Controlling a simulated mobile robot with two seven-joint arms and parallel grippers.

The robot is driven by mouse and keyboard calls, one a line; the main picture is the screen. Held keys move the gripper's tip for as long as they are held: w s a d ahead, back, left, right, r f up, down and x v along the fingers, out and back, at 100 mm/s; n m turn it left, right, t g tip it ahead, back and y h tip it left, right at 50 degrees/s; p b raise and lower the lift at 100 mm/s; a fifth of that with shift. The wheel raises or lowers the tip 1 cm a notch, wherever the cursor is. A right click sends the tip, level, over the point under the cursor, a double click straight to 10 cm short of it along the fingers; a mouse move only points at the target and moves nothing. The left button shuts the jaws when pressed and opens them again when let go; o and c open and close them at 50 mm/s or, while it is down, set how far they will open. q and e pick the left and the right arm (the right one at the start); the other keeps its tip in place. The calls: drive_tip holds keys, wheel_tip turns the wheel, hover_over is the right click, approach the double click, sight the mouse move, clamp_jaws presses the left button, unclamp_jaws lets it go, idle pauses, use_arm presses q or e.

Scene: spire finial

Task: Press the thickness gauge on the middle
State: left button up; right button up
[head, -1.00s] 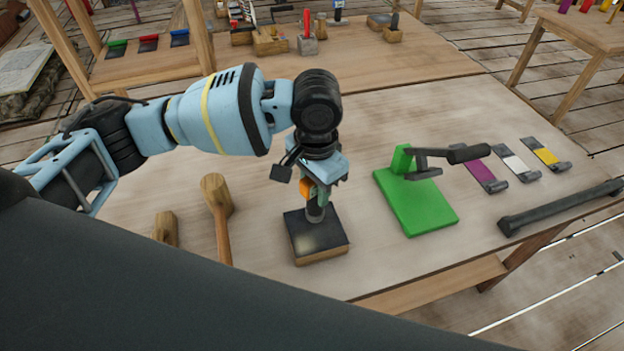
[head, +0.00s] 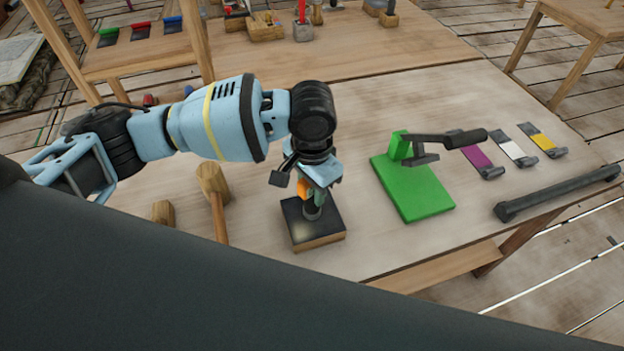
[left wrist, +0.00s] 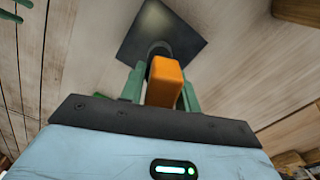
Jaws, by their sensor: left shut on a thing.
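My left gripper (head: 314,188) is shut on an upright tool with an orange block-shaped part (head: 303,188) and a dark round foot (head: 312,210). I take it for the thickness gauge. Below it is a square block with a black top and wooden sides (head: 330,225). The foot appears at about the middle of the black top; I cannot tell whether it touches. The left wrist view shows the green fingers on both sides of the orange part (left wrist: 165,82), with the black top (left wrist: 190,45) beyond. My right gripper is not in view.
A wooden mallet (head: 214,185) lies left of the block. To the right are a green plate with a dark lever (head: 415,190), purple, white and yellow strips (head: 512,150) and a dark bar (head: 555,194). Bare tabletop (head: 360,235) separates the block and green plate.

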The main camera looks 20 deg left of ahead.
use_arm(q)
drive_tip(key=shift+f, duration=0.2)
drive_tip(key=o, duration=1.2)
drive_tip(key=shift+r, duration=3.95)
drive_tip(key=shift+s+f, duration=0.1)
